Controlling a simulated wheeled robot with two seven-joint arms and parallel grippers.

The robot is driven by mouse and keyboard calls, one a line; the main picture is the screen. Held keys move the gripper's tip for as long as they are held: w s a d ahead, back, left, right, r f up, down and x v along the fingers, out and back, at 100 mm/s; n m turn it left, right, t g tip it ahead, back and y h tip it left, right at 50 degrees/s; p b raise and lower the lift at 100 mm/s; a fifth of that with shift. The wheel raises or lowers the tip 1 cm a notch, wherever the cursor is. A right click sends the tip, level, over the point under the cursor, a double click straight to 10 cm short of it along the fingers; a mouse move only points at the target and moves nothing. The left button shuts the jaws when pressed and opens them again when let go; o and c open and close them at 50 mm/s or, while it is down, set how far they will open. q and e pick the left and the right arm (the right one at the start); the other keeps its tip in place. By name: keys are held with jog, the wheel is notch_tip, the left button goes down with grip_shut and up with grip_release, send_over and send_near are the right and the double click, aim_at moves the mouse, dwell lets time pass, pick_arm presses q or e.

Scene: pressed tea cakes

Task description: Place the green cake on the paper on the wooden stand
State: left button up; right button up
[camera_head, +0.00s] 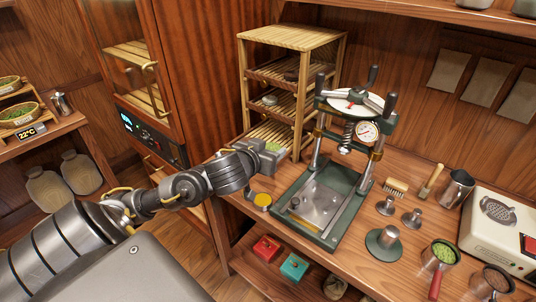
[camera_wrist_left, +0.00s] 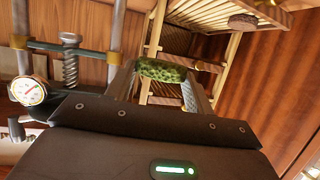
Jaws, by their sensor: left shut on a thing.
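The green cake (camera_head: 273,147) is a small, mottled green disc. My left gripper (camera_head: 270,152) is shut on it, at the front of the lowest shelf level of the slatted wooden stand (camera_head: 292,38). In the left wrist view the green cake (camera_wrist_left: 162,70) sits between the two fingers, with slats of the stand behind it. I cannot tell whether the cake touches the shelf. I cannot make out any paper on the stand. My right gripper is not in view.
A green press (camera_head: 330,190) with a gauge stands close to the right of my left gripper. A wooden cabinet (camera_head: 200,70) stands to the left. Brushes, metal weights and cups (camera_head: 456,188) crowd the counter at right.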

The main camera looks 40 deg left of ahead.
pick_arm(q)
jog(key=shift+s+a+r, duration=0.15)
jog(key=shift+a+r, duration=0.1)
jog(key=shift+r, duration=0.1)
jog(key=shift+d+r, duration=0.3)
jog(key=shift+d, duration=0.25)
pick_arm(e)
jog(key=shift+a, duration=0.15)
pick_arm(q)
jog(key=shift+a, duration=0.1)
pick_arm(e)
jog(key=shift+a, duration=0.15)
pick_arm(q)
jog(key=shift+f+y, duration=0.1)
jog(key=shift+y, duration=0.2)
